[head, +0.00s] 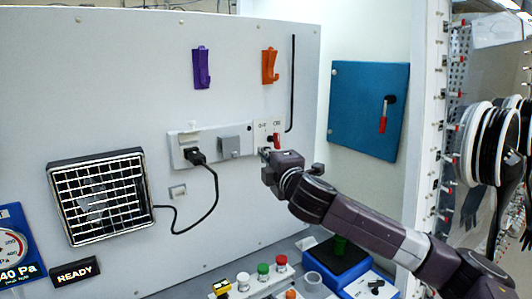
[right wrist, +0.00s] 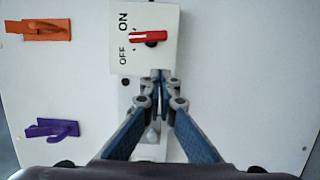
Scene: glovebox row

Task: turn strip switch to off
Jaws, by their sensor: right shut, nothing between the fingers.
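The power strip (head: 228,146) is mounted on the light grey panel. The switch box (head: 262,128) at its right end carries ON and OFF labels and a red switch lever (head: 277,141). In the right wrist view the red lever (right wrist: 148,37) lies crosswise between the ON and OFF labels on the white box (right wrist: 165,58); I cannot tell which it is set to. My right gripper (head: 266,156) is shut and empty, just below the box. In the right wrist view its fingertips (right wrist: 158,76) are on the OFF side, apart from the lever. My left gripper is out of view.
A black plug (head: 195,156) with a cable sits in the strip and runs to a grilled unit (head: 101,194). Purple (head: 201,69) and orange (head: 270,66) hooks are above. Coloured buttons (head: 263,269) are below. A blue door (head: 367,107) is at right.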

